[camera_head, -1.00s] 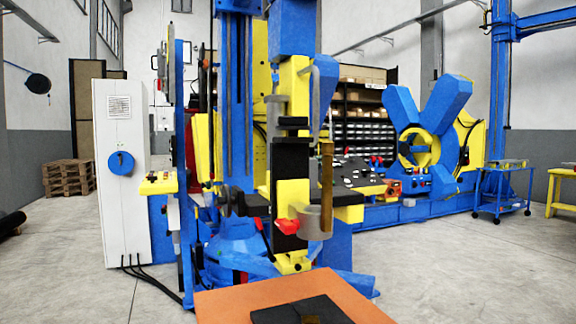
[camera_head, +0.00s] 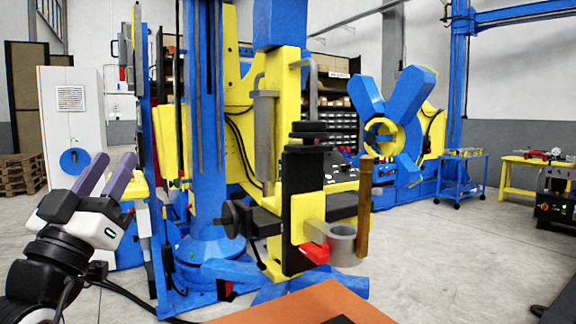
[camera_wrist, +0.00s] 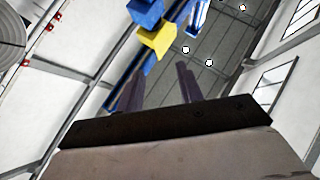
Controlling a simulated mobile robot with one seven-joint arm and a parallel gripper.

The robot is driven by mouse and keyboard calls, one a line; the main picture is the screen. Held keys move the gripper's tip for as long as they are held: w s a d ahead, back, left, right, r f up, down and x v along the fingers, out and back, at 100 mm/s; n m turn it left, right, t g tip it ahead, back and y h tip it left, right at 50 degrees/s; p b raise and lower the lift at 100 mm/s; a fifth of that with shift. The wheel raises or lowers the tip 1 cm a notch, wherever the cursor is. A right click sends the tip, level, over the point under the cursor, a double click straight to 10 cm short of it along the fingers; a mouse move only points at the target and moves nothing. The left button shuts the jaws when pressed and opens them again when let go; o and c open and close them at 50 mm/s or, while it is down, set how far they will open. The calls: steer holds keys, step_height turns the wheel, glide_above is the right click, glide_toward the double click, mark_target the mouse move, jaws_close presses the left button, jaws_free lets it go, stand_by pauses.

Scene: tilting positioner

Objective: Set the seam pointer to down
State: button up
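The welding head hangs on a blue and yellow column in the head view. It carries a black slide block (camera_head: 301,190), a red lever-like piece (camera_head: 315,252), a grey ring holder (camera_head: 342,240) and an upright brass-coloured bar (camera_head: 364,210) beside the ring. No label marks the seam pointer; I cannot tell whether it is the red piece or the bar. The red piece points right and slightly down. My gripper (camera_head: 114,160) is at the left, well apart from the head, fingers pointing up, open and empty. In the wrist view my gripper (camera_wrist: 159,72) also shows spread fingers.
An orange tabletop (camera_head: 310,304) lies below the head, with a dark item at its front edge. A white cabinet (camera_head: 75,125) stands behind my gripper. A black handwheel (camera_head: 236,217) juts left from the head. Open floor (camera_head: 450,245) lies to the right.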

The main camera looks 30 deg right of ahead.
steer(key=d+m+g+h, duration=0.45)
steer(key=d+g, duration=0.35)
steer(key=d, duration=0.3)
steer(key=m+g+y+p, duration=0.2)
steer(key=m+g, duration=0.4)
steer(key=g, duration=0.6)
glide_toward(362, 183)
steer(key=d+p, duration=0.1)
steer(key=d, duration=0.2)
steer(key=d+p, duration=0.1)
steer(key=d, duration=0.3)
steer(key=w+d+p, duration=0.1)
steer(key=d, duration=0.3)
steer(key=shift+p, duration=0.3)
steer(key=shift+c, duration=0.2)
jaws_close()
